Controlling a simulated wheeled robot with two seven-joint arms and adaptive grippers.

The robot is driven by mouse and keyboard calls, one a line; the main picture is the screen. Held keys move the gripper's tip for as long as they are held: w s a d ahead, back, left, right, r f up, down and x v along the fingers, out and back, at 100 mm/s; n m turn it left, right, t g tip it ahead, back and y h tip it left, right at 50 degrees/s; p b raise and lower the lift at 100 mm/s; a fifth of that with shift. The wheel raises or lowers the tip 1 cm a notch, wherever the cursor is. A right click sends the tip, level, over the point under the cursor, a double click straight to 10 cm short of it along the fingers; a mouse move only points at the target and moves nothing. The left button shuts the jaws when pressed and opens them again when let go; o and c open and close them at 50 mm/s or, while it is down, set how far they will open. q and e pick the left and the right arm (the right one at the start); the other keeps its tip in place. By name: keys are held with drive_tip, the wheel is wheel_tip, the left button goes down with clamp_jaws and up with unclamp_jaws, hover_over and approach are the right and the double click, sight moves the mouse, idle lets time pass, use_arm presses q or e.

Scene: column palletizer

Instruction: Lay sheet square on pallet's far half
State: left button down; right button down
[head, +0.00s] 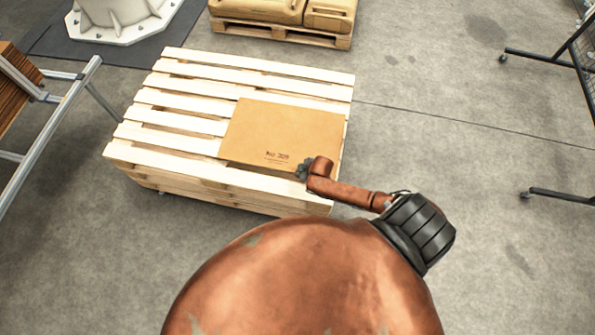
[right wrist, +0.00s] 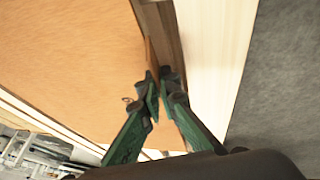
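The tan sheet (head: 285,130), printed with dark lettering, is over the right part of the slatted wooden pallet (head: 185,98). Its edges look roughly in line with the pallet's. I cannot tell whether it lies flat on the slats or is held slightly above them. My right gripper (head: 303,170) is at the sheet's near edge, toward the right corner. In the right wrist view, the green fingers (right wrist: 160,90) are close together with the edge of the sheet (right wrist: 75,60) between them. My left gripper is not in view.
Bare slats show left of and beyond the sheet. A second pallet with tan sacks (head: 330,15) stands behind. A metal frame (head: 45,125) is at left, a white pedestal (head: 120,18) at back left, and a dark rack (head: 575,60) at right.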

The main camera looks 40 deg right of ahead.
drive_tip(key=shift+f, duration=0.35)
drive_tip(key=shift+s+d+r+p, duration=0.1)
drive_tip(key=shift+s+d+p, duration=0.15)
drive_tip(key=shift+p, duration=0.05)
drive_tip(key=shift+f, duration=0.3)
idle(0.6)
drive_tip(key=c, duration=2.6)
unclamp_jaws()
drive_tip(key=shift+c, duration=0.2)
drive_tip(key=o, duration=0.6)
drive_tip(key=shift+c, duration=0.2)
